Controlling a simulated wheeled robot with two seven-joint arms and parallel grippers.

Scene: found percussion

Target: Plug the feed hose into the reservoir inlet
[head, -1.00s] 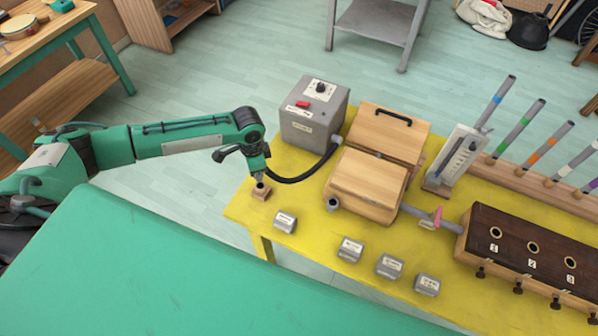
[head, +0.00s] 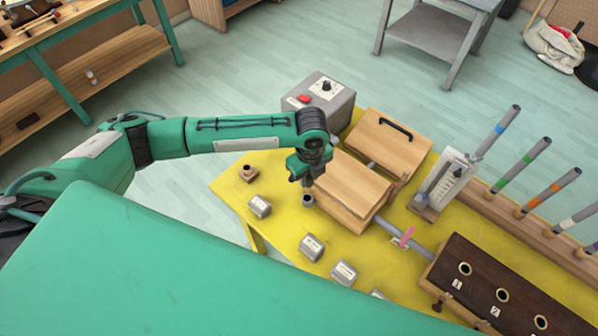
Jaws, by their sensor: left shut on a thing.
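The reservoir is a wooden box (head: 348,188) on the yellow table, with a short grey round inlet (head: 308,201) at its front left. My left gripper (head: 306,182) points down just above this inlet and is shut on the end of the feed hose. The hose end is small here, and I cannot tell whether it touches or enters the inlet. The rest of the black hose is hidden behind my arm and the box. The grey pump box (head: 327,100) with a red switch stands behind my wrist. My right gripper is out of view.
A small wooden holder (head: 248,173) stands empty at the table's left corner. Several grey labelled blocks (head: 311,246) line the front edge. A second wooden box (head: 388,143) with a black handle, a white gauge stand (head: 440,182) and a dark holed block (head: 505,293) stand to the right.

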